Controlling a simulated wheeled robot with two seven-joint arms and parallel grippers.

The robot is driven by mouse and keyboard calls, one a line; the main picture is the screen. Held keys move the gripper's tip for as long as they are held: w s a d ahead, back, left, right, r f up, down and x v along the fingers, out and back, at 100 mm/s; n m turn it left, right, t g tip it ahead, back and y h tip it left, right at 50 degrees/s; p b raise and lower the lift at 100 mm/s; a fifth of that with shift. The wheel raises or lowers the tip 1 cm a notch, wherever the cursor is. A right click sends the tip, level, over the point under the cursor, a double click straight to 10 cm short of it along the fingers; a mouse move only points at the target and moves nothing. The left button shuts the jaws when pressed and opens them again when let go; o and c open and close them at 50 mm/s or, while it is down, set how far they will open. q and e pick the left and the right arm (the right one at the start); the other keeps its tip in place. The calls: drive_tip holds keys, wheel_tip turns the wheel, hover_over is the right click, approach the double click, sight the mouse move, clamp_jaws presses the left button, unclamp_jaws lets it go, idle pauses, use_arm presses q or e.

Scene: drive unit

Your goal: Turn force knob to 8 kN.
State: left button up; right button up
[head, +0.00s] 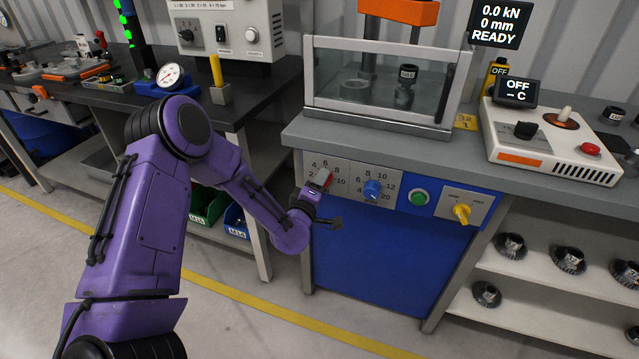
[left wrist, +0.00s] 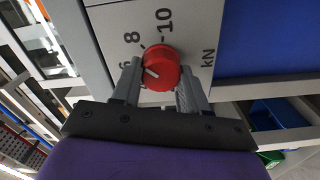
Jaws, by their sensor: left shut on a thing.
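The red force knob (head: 321,177) sits on the left dial plate (head: 348,174) of the blue-fronted press bench. In the left wrist view the red knob (left wrist: 162,68) lies between the two grey fingers of my left gripper (left wrist: 158,84), which is shut on it. The "kN" label and the numbers 8 and 10 show beside it; the 6 is partly hidden by a finger. In the head view my left gripper (head: 316,188) partly covers the knob. My right gripper is out of view.
A blue knob (head: 372,189), a green button (head: 419,197) and a yellow switch (head: 462,213) sit to the right on the same front. The display (head: 499,23) reads 0.0 kN, 0 mm, READY. The guarded press chamber (head: 385,85) stands above.

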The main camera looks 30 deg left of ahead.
use_arm(q)
drive_tip(key=shift+m, duration=0.6)
drive_tip(key=o, duration=1.1)
drive_tip(key=shift+c, duration=0.2)
drive_tip(key=b+v, duration=0.1)
drive_tip(key=v, duration=0.9)
drive_tip(key=shift+s, duration=0.25)
